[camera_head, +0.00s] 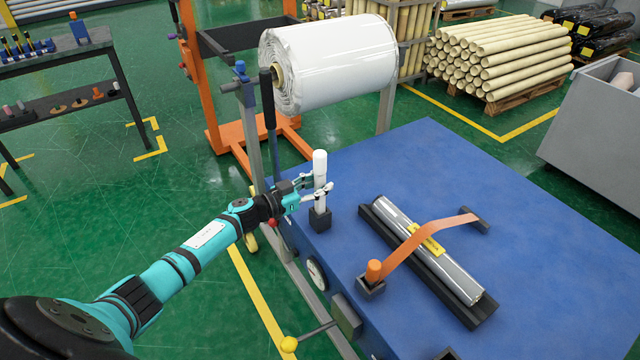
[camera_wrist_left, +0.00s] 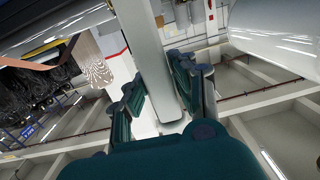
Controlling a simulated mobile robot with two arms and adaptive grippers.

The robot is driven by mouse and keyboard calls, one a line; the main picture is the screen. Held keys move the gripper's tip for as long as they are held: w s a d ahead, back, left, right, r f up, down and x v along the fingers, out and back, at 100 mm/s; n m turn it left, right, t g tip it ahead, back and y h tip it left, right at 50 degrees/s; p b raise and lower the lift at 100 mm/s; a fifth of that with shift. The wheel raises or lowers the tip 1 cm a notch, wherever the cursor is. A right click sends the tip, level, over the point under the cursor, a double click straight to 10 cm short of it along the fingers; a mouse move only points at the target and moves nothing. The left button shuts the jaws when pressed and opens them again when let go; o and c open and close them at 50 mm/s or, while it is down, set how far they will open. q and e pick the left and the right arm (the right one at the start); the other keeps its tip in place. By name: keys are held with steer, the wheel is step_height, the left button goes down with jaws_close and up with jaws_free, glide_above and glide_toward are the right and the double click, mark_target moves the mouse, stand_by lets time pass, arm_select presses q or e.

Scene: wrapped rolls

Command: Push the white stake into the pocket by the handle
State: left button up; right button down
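The white stake (camera_head: 320,166) stands upright at the left edge of the blue table. Its lower end meets a small black block (camera_head: 320,220); how deep it sits in that block cannot be told. My left gripper (camera_head: 317,189) has its fingers on both sides of the stake, at its middle, and appears shut on it. In the left wrist view, the stake (camera_wrist_left: 148,55) runs between the two fingers (camera_wrist_left: 158,98). A lever with a black handle (camera_head: 268,98) rises behind the gripper. My right gripper is not in view.
On the blue table (camera_head: 550,210), a wrapped roll (camera_head: 445,262) lies in a black cradle under an orange strap (camera_head: 425,236). A large white roll (camera_head: 335,65) hangs behind. The table's right part is clear.

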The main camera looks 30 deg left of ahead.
arm_select(q)
steer(key=o, duration=0.4)
steer(key=shift+r, duration=0.1)
steer(key=v, duration=1.2)
